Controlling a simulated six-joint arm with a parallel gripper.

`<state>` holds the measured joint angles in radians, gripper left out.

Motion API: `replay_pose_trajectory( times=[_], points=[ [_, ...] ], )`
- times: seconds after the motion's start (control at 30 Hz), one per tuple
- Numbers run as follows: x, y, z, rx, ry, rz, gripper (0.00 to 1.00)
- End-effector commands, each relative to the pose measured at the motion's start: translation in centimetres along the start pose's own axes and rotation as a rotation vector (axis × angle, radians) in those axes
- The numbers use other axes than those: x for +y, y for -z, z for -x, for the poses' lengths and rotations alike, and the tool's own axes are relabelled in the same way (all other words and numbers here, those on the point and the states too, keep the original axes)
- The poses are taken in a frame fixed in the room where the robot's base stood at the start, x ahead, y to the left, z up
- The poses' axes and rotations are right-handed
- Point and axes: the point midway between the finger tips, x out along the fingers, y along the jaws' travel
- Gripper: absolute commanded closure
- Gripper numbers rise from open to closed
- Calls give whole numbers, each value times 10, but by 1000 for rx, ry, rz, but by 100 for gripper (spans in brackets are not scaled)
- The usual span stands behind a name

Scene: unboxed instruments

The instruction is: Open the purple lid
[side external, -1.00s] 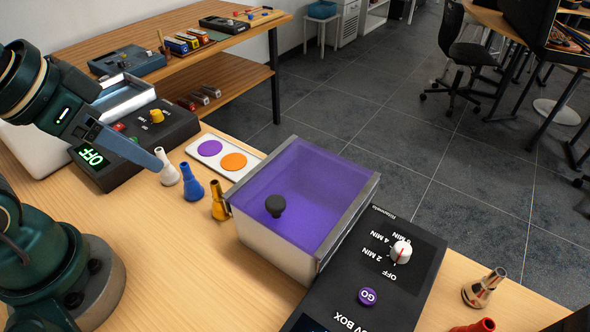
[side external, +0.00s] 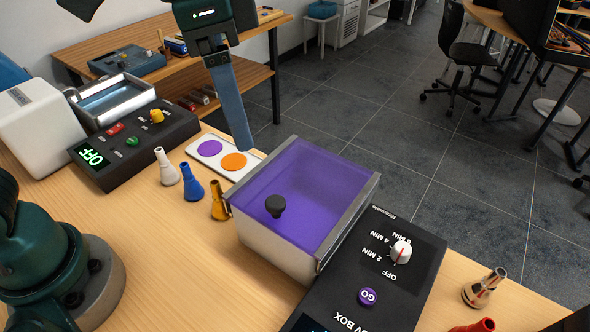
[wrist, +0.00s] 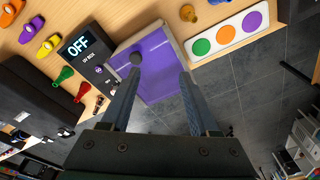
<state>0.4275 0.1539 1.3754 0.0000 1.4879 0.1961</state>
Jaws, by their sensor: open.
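The purple lid (side external: 318,185) is translucent and lies flat over the silvery box of the UV unit (side external: 270,248). It appears closed. A black knob (side external: 275,206) stands on the lid near its front left. The lid also shows in the wrist view (wrist: 158,72), with its knob (wrist: 135,58) close to the left fingertip in the picture. My gripper (side external: 246,148) is above and behind the box's back left corner in the side view. In the wrist view my gripper (wrist: 161,77) has its two fingers wide apart with nothing between them but a view of the lid.
The control panel (side external: 388,270) with a white dial adjoins the box on the right. Blue (side external: 193,185), yellow (side external: 218,203) and white (side external: 167,168) flasks stand to its left. A card with coloured circles (side external: 190,147) lies behind. The front tabletop (side external: 180,270) is clear.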

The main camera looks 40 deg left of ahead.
Motion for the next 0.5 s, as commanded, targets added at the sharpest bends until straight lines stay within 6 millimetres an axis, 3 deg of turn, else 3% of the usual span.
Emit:
replay_pose_trajectory(
  times=[0.2,0.5],
  points=[
    [33,24,-32,-84,-27,-126,38],
    [45,21,-56,-123,-35,-163,38]
  ],
)
